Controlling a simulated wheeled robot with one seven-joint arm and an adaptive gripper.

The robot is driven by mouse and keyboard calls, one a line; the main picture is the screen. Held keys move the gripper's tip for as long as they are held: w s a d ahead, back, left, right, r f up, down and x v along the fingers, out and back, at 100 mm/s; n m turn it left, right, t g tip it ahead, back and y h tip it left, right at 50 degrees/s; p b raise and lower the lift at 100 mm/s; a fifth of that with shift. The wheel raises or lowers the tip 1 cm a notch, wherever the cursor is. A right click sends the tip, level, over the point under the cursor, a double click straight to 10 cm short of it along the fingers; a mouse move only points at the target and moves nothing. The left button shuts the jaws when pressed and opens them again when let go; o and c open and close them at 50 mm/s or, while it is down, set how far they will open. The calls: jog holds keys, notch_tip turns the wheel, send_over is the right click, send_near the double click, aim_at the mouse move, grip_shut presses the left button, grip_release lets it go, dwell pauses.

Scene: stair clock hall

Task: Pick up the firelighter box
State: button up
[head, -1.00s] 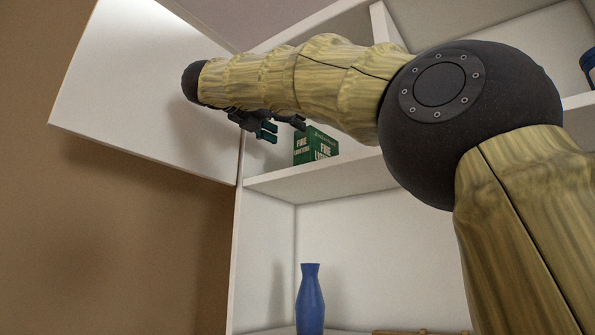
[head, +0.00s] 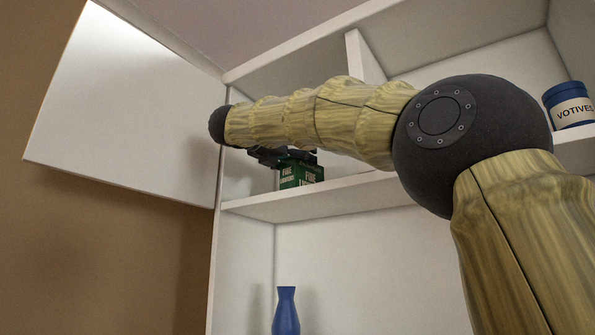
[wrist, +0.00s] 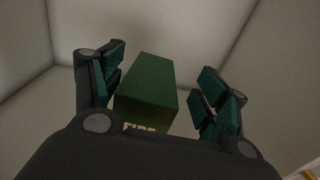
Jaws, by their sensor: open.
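The green firelighter box (head: 302,174) stands on the upper shelf of a white cabinet, with white "FIRE" lettering on its sides. My gripper (head: 284,157) is at the top of the box in the head view and hides its upper part. In the wrist view the box (wrist: 146,90) lies between the two open fingers of my gripper (wrist: 160,88). The left finger is close beside the box, and a wider gap shows on the right. I cannot tell whether either finger touches it.
The white shelf (head: 335,199) runs under the box. An open white cabinet door (head: 125,110) is at the left. A blue votives tin (head: 568,104) stands on the shelf at the far right. A blue vase (head: 286,312) is below. A vertical divider (head: 364,58) stands behind my arm.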

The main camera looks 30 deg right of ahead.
jog(key=shift+w+f, duration=0.25)
jog(key=shift+w, duration=0.4)
jog(key=shift+w+f, duration=0.25)
jog(key=shift+w, duration=0.35)
jog(key=shift+s+r, duration=0.2)
jog(key=shift+s, duration=0.3)
jog(key=shift+c, duration=0.8)
jog(key=shift+s+r, duration=0.15)
jog(key=shift+s, duration=0.2)
jog(key=c, duration=0.7)
jog(key=shift+w+f, duration=0.2)
jog(key=shift+w, duration=0.1)
jog(key=c, duration=0.4)
